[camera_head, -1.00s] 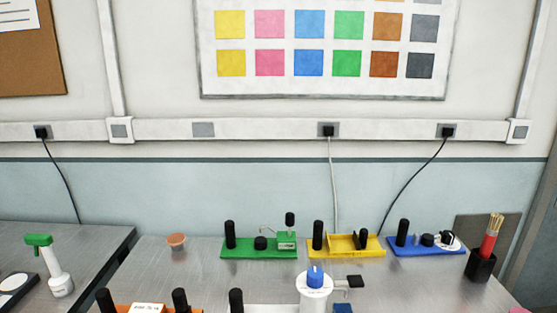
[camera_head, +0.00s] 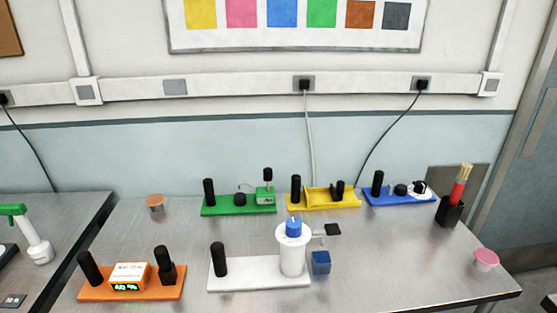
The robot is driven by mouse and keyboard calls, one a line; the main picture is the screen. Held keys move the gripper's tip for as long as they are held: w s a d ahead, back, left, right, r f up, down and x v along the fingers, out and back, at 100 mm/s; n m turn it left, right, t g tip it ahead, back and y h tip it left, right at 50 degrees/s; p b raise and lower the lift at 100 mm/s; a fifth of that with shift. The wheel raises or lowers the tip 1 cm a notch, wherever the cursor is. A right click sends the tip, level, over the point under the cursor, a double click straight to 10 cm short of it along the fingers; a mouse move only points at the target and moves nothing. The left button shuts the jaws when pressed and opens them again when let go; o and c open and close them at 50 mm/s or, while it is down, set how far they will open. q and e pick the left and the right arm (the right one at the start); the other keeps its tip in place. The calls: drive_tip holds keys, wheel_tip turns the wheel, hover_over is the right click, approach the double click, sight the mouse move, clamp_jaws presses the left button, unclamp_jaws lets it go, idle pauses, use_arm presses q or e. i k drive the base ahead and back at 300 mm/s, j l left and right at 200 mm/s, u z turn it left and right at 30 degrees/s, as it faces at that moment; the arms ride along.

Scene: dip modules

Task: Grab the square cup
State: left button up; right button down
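A small blue square block or cup (camera_head: 321,263) stands on the metal table (camera_head: 370,270), just right of the white module (camera_head: 245,280). I cannot tell whether its top is open. A black square-looking holder (camera_head: 449,212) stands at the right back of the table with a red-banded bundle of sticks in it. Neither of my grippers shows in the head view.
Green (camera_head: 238,205), yellow (camera_head: 325,199) and blue (camera_head: 399,198) modules line the back. An orange module (camera_head: 130,284) is front left. The white module carries a tall blue-capped cylinder (camera_head: 292,250). A pink-lidded tub (camera_head: 486,260) is at right. The table's right front is clear.

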sight(321, 262)
drive_tip(key=k+l+z, duration=0.2)
drive_tip(key=z, duration=0.15)
drive_tip(key=k+l+z, duration=0.15)
drive_tip(key=l+z, duration=0.2)
drive_tip(key=l, duration=0.15)
drive_tip(key=k+l+z, duration=0.1)
drive_tip(key=l+z, duration=0.25)
